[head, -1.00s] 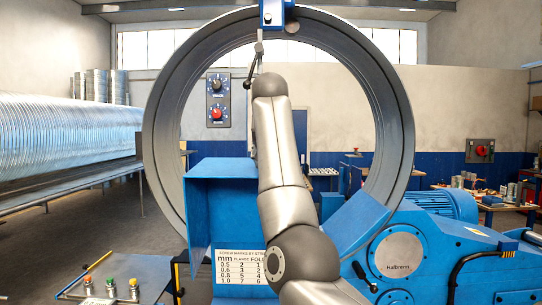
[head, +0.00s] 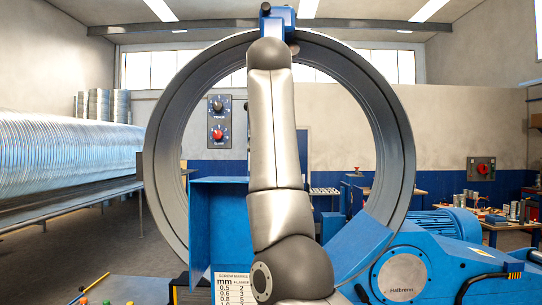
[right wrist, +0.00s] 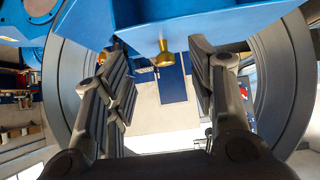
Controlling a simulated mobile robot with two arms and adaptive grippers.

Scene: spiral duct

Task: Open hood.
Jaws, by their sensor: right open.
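A large grey ring (head: 160,150) stands upright on the blue machine, with a blue block (head: 278,22) at its top. I cannot tell for sure which blue part is the hood. My right arm rises through the middle of the head view and ends just below the blue block; its gripper is hidden there. In the right wrist view my right gripper (right wrist: 160,85) is open and empty. A brass knob (right wrist: 163,56) hangs from a blue part (right wrist: 200,18) near the gap between the fingers, apart from them. My left gripper is not in view.
A blue sheet box (head: 216,225) and a motor housing (head: 440,265) with a black handle stand low around the ring. A control panel (head: 219,122) with a red button shows through the ring. A ribbed metal duct (head: 70,155) lies at the left.

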